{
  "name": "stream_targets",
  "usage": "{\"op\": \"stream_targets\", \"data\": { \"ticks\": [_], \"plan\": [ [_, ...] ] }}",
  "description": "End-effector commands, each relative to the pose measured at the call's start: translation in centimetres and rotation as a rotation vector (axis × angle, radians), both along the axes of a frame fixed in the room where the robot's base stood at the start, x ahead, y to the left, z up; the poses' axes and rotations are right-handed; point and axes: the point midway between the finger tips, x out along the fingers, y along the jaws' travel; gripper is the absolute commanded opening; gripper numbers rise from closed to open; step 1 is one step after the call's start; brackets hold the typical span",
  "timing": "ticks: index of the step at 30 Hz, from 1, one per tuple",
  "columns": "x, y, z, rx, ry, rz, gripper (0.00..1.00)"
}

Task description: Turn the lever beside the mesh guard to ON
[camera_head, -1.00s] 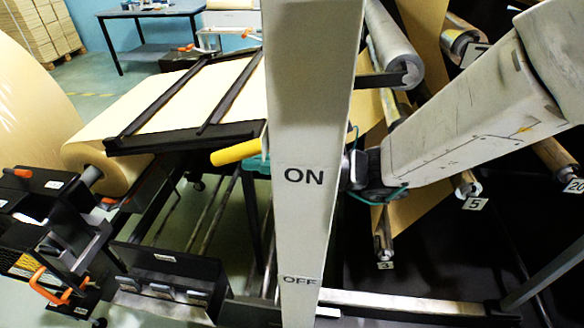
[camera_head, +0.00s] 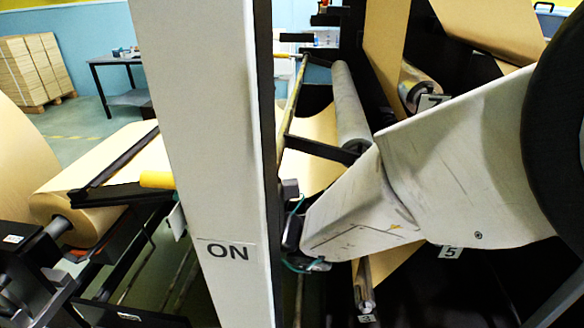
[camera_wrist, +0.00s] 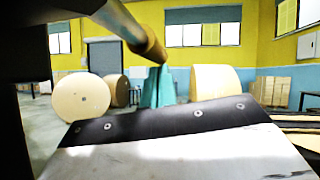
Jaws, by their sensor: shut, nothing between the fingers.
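The lever's yellow handle (camera_head: 158,180) sticks out to the left from behind a pale post (camera_head: 215,130) in the head view. The post hides the rest of the lever. The ON label (camera_head: 228,251) is on the post, lower than the handle; no OFF label shows. My arm comes in from the right, and its wrist end is just right of the post. I cannot make out the mesh guard.
A kraft roll (camera_head: 75,205) lies at the left. Grey rollers (camera_head: 350,105) and numbered tags crowd the right, close to my arm. A grey rod with a brown end (camera_wrist: 153,47) hangs near the fingers in the wrist view. A bolted panel (camera_wrist: 170,150) fills its bottom.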

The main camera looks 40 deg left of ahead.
Motion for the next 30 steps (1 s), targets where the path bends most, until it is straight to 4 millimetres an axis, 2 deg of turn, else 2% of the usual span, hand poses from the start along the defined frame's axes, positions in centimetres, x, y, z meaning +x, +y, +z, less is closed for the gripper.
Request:
{"op": "stream_targets", "data": {
  "ticks": [8,12,14,18,24,30],
  "plan": [
    [0.1,0.0,0.0,-0.002,-0.001,-0.001,0.0],
    [0.3,0.0,-0.7,-0.003,0.0,-0.003,0.0],
    [0.5,0.1,-1.4,-0.005,0.001,-0.004,0.0],
    [1.2,0.2,-4.3,-0.006,0.002,-0.011,0.0],
    [3.8,-2.2,-7.5,-0.004,0.002,-0.015,0.0],
    [5.6,-4.0,-9.8,-0.003,0.001,-0.013,0.0]
  ]
}}
